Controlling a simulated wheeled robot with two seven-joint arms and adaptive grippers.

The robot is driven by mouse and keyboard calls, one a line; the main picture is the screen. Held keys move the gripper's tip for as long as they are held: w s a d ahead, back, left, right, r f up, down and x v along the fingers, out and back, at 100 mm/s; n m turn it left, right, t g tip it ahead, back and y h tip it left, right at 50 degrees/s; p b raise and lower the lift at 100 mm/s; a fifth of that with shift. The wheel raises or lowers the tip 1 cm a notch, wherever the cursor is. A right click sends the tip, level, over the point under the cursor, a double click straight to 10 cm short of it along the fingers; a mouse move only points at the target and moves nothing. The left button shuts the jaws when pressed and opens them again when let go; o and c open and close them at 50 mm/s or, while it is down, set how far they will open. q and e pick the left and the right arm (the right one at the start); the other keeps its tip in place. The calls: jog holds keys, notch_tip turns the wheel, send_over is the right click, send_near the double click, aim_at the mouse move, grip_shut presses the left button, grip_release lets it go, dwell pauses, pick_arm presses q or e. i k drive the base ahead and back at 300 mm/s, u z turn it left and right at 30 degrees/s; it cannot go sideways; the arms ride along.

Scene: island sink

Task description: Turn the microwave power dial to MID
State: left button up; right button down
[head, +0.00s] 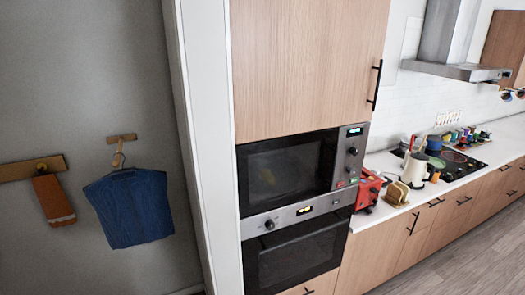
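The microwave (288,172) is built into a tall wooden cabinet at the middle of the head view, with its dark door closed. Its control panel (350,158) is on the right side, with a lit display (354,131) at the top. Two dark round dials sit below the display, an upper dial (352,151) and a lower dial (348,169). Small green and red buttons show at the panel's bottom. The dial markings are too small to read, so I cannot tell which setting either dial points to. Neither of my grippers is in view.
An oven (298,250) with its own knob is below the microwave. A white counter to the right holds a red toaster-like appliance (367,190), a cream kettle (416,170) and a hob (455,162). A blue garment (130,208) hangs on the left wall. Grey floor (465,255) is clear at lower right.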

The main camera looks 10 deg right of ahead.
aim_at(350, 170)
jog(key=z, duration=2.25)
jog(key=i, duration=0.9)
jog(key=u, duration=2.45)
